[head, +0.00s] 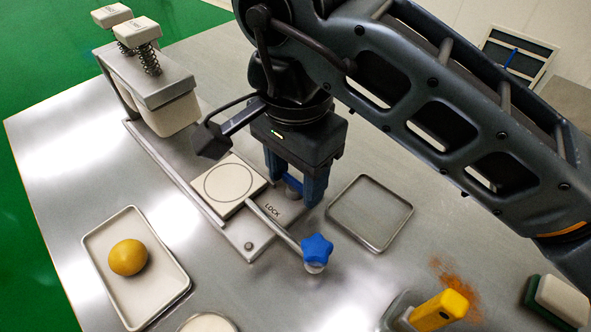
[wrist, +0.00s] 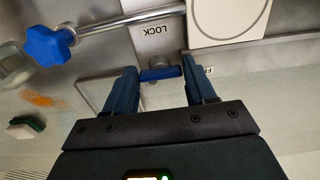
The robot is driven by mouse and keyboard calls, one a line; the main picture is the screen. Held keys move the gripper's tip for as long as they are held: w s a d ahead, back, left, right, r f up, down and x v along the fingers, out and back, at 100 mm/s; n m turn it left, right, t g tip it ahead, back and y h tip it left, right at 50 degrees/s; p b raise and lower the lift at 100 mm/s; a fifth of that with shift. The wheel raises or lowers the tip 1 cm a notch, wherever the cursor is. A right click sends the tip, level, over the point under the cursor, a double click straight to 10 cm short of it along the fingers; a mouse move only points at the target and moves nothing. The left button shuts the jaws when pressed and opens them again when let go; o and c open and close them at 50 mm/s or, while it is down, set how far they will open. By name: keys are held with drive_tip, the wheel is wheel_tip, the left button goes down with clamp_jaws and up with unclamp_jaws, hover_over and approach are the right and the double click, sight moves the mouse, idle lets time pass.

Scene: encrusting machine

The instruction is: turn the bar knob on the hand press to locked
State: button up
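The hand press has a flat base with a square cream plate (head: 228,184) and a steel lever ending in a blue star knob (head: 316,249). The word LOCK is printed on the base beside the lever. The blue bar knob (wrist: 160,74) shows in the wrist view on a round grey mount, its bar lying crosswise between my fingers. My gripper (wrist: 161,72) is open, pointing down, one finger near each end of the bar; contact is unclear. In the head view my gripper (head: 294,190) mostly hides the knob. A second label by the right finger is partly hidden.
A tray with a yellow ball (head: 128,257) stands at the left. An empty shallow tray (head: 371,213) lies right of my gripper. Two spring-topped dispensers (head: 150,85) stand behind. A yellow-handled tool (head: 440,310) and orange powder (head: 455,282) are at the front right.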

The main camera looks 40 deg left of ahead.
drive_tip(key=c, duration=0.6)
drive_tip(key=shift+m, duration=0.3)
drive_tip(key=m+b, duration=0.2)
drive_tip(key=m, duration=0.1)
drive_tip(key=shift+w+m, duration=0.1)
drive_tip(key=shift+m, duration=0.2)
drive_tip(key=m+b, duration=0.1)
drive_tip(key=m, duration=0.3)
drive_tip(key=shift+m+b, duration=0.3)
drive_tip(key=shift+b, duration=0.05)
drive_tip(key=m+b, duration=0.2)
drive_tip(key=m, duration=0.3)
drive_tip(key=shift+m+b, duration=0.7)
drive_tip(key=shift+m, duration=1.4)
